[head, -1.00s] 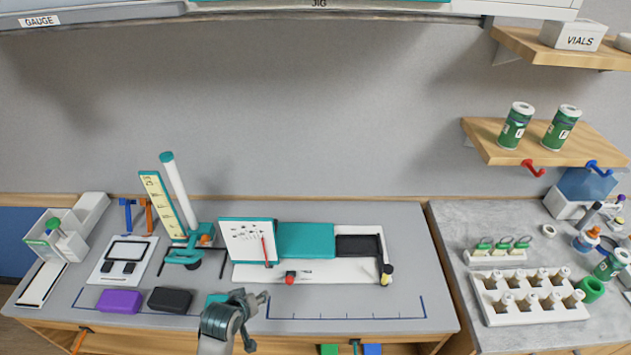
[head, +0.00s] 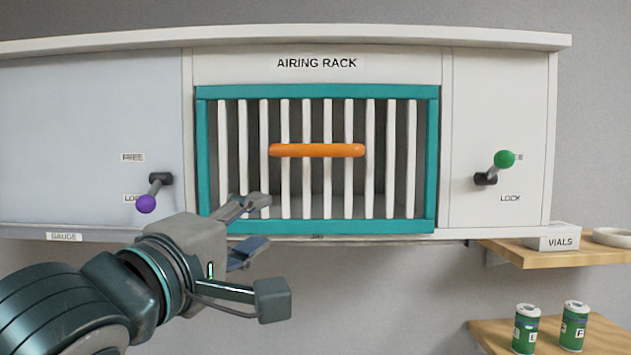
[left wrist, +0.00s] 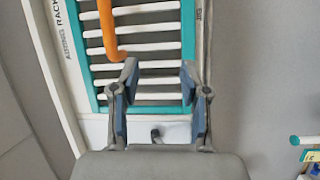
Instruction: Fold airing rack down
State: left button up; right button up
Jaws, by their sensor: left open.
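The airing rack (head: 317,228) is a teal frame with white upright bars, set in a white wall cabinet. An orange handle (head: 317,150) crosses its middle; the handle also shows in the left wrist view (left wrist: 107,32). The purple-knobbed lever (head: 147,203) left of the rack points down at LOCK. The green-knobbed lever (head: 504,159) on the right points up toward FREE. My left gripper (head: 262,250) is open and empty, in front of the rack's lower left part, below the handle. In the left wrist view its fingers (left wrist: 158,80) frame the bars, apart from the handle.
A dark lever-like part (left wrist: 155,134) shows between the finger bases in the left wrist view. Wooden shelves at the lower right hold a VIALS box (head: 552,237) and two green cans (head: 525,328). The space before the rack's right half is clear.

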aim_at(312, 153)
pick_arm(q)
jog(key=s+d+r, duration=0.1)
jog(key=s+r, duration=0.5)
jog(key=s, duration=0.1)
jog(key=shift+n+t+h, duration=0.3)
jog(key=shift+t, duration=0.1)
jog(key=p+x, duration=0.2)
jog(key=x, duration=0.3)
jog(key=p+x, duration=0.3)
jog(key=x, duration=0.3)
jog(key=p+x, duration=0.2)
jog(key=x, duration=0.4)
jog(key=shift+w+f, duration=0.25)
jog(key=shift+w, duration=0.1)
jog(key=shift+s+a, duration=0.1)
grip_shut()
